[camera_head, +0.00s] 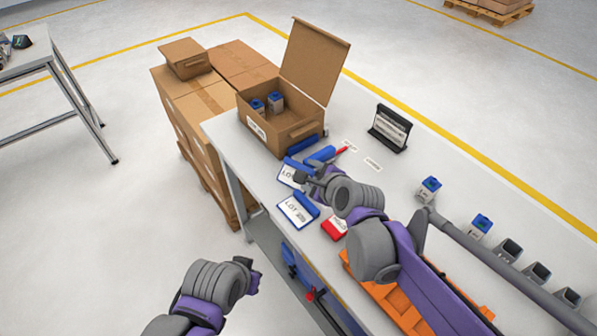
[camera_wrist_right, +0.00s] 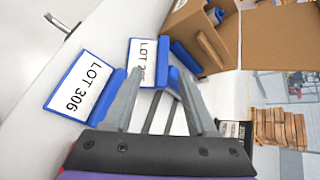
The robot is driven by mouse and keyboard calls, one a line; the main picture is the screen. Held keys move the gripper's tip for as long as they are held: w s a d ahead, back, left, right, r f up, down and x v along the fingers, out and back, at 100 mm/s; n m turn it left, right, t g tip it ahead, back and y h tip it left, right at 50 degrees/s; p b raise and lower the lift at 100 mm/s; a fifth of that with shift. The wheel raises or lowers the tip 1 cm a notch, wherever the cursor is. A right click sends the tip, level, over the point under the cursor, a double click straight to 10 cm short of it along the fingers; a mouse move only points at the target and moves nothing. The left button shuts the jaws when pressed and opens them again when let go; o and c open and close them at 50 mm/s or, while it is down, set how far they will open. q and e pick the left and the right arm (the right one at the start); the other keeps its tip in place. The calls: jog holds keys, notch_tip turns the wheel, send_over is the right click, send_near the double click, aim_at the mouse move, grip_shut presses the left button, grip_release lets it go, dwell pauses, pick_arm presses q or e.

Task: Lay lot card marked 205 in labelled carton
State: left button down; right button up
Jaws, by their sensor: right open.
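The open cardboard carton (camera_head: 262,145) with a white label stands at the table's far left corner, lid up, two blue-topped containers inside. A white card with a blue edge (camera_head: 287,173) lies in front of it; in the right wrist view this card (camera_wrist_right: 143,58) reads LOT and a digit like 2, the rest hidden by a finger. A second card (camera_head: 296,211), reading LOT 306 in the right wrist view (camera_wrist_right: 83,88), lies nearer. My right gripper (camera_head: 308,176) is open and empty at the first card. My left gripper (camera_head: 252,276) hangs off the table's left side, its jaws unclear.
A blue object (camera_head: 320,154) and a red marker-like item lie by the carton. A black sign holder (camera_head: 390,128) stands behind. A red-and-white item (camera_head: 334,227) and an orange tray (camera_head: 397,307) are near my right arm. Several small containers line the right side.

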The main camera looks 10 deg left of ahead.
aim_at(299, 166)
jog(key=shift+x, duration=2.95)
jog(key=shift+w+d+r, duration=0.15)
jog(key=shift+c, duration=0.3)
grip_shut()
